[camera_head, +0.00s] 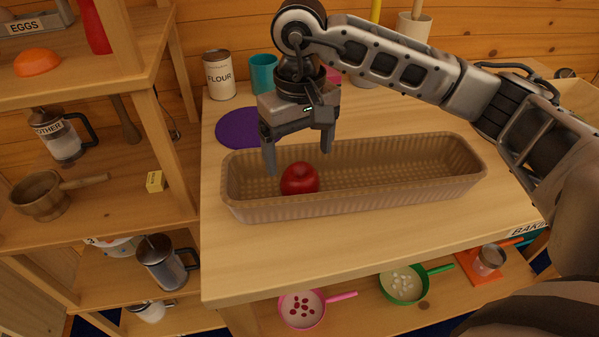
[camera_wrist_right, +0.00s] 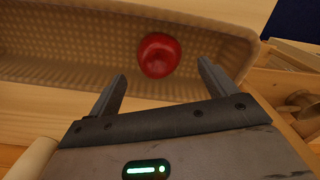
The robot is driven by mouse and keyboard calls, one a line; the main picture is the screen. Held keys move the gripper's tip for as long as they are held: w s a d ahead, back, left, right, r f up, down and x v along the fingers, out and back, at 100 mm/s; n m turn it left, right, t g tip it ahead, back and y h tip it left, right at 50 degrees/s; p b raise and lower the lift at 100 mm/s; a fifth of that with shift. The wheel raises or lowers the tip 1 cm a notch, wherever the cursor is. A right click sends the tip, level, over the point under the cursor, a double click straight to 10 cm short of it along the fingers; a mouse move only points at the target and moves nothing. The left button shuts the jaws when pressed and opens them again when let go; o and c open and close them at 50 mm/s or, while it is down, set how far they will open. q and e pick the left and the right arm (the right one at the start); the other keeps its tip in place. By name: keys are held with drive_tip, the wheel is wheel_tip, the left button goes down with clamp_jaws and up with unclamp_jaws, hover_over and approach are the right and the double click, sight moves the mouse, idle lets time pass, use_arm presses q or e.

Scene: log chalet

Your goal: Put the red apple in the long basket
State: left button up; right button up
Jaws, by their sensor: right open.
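The red apple (camera_head: 300,179) lies inside the long basket (camera_head: 400,196), near its left end. The basket is tan with woven-looking walls and stands on the wooden table. My right gripper (camera_head: 298,160) is over the left end of the basket, just above and behind the apple, with its fingers apart and nothing between them. In the right wrist view the apple (camera_wrist_right: 159,55) sits in the basket (camera_wrist_right: 60,65) beyond the open fingertips (camera_wrist_right: 160,78), apart from them. My left gripper is not in view.
A flour tin (camera_head: 219,75), a teal cup (camera_head: 263,73) and a purple disc (camera_head: 243,128) stand behind the basket. Shelves with a saucepan (camera_head: 42,195) and jugs are at the left. The table in front of the basket is clear. Pans (camera_head: 302,308) sit on a shelf below.

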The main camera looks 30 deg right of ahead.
sight(300, 172)
drive_tip(key=shift+r, duration=2.35)
